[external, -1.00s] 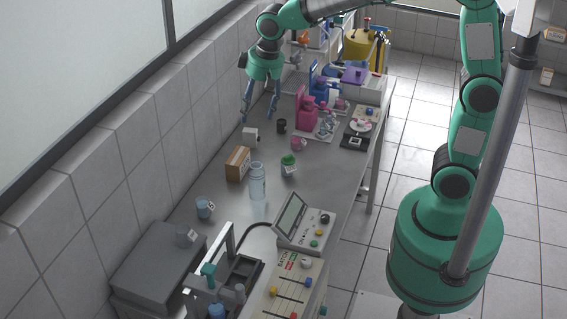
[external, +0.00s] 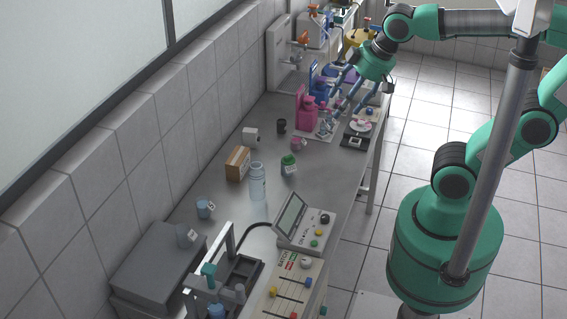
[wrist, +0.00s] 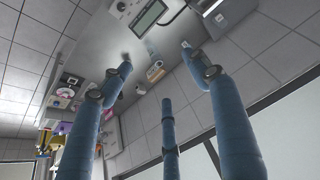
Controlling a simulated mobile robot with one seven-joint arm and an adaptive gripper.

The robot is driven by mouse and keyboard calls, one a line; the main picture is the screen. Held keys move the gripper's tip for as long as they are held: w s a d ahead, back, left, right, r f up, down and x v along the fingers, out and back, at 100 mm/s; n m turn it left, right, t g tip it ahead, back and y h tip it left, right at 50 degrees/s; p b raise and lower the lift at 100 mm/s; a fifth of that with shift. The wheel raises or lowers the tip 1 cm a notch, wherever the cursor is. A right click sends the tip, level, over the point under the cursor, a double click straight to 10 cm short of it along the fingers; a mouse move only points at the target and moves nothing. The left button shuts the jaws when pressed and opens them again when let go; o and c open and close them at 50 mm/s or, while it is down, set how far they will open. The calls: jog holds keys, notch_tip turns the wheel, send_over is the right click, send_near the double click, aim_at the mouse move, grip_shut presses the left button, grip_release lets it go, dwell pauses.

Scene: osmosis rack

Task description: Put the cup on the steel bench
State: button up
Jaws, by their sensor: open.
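A light blue-grey cup (external: 185,236) with a white label stands on the grey box at the bench's near left end. A similar blue cup (external: 205,209) with a label stands beside that box on the steel bench (external: 225,196). My gripper (external: 343,101) is open, its blue fingers spread above the far right part of the bench, well away from both cups. The wrist view shows the spread fingers (wrist: 157,61) with nothing between them. I cannot clearly make out the cups in that view.
The grey box (external: 150,268) fills the near left. A clear bottle (external: 257,182), cardboard box (external: 238,163), green-capped jar (external: 289,165), dark cup (external: 281,126) and pink pot (external: 298,143) stand along the bench. A control panel (external: 305,228) is at the near right. Bare steel lies between them.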

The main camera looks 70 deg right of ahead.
jog(key=s, duration=0.2)
jog(key=s+f, duration=0.1)
jog(key=shift+s, duration=0.35)
notch_tip(320, 180, down, 8)
jog(key=b, duration=0.8)
jog(key=shift+f, duration=0.2)
